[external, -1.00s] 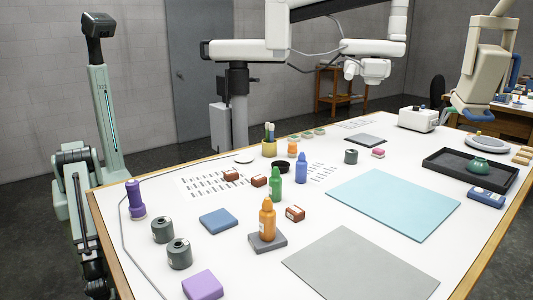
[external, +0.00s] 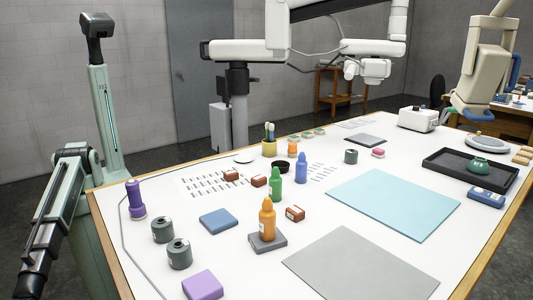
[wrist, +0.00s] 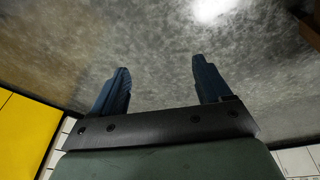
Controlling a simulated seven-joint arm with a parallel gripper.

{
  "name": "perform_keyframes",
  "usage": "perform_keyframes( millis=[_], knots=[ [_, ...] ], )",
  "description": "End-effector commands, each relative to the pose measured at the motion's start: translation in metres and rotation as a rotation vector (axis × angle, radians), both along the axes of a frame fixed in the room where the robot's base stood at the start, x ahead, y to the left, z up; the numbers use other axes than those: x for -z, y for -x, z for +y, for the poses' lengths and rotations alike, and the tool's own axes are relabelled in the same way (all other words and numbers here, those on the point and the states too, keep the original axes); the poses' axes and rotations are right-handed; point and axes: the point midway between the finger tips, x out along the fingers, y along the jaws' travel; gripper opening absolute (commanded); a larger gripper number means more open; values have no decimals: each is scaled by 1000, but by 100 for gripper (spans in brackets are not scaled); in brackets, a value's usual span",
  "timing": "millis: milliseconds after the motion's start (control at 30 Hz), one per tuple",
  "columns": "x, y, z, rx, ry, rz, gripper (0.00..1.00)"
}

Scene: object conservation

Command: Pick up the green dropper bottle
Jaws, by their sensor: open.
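The green dropper bottle (external: 275,183) stands upright near the middle of the white table in the external view, left of a blue dropper bottle (external: 301,168) and behind an orange one (external: 267,219). My gripper shows in the wrist view (wrist: 160,85) with its two dark blue fingers spread apart and nothing between them. In the external view my arm (external: 55,215) is off the table's left edge, well away from the bottle. The bottle does not show in the wrist view.
The orange bottle stands on a grey block (external: 267,243). A purple bottle (external: 135,199) and two grey canisters (external: 179,254) stand along the left side. Small brown boxes (external: 295,213) sit near the green bottle. A flat light-blue mat (external: 393,203) lies to the right.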

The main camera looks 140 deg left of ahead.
Motion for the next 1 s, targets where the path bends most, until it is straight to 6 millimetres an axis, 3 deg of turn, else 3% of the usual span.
perform_keyframes(
  millis=[33,267,567,767,1000],
  knots=[
    [-17,-21,-2,-26,18,-22,77],
    [-92,-93,-2,-136,96,-106,77],
    [-202,-183,27,-301,192,-228,77],
    [-278,-245,82,-452,246,-332,77],
    [-378,-317,206,-700,299,-506,77]
  ],
)
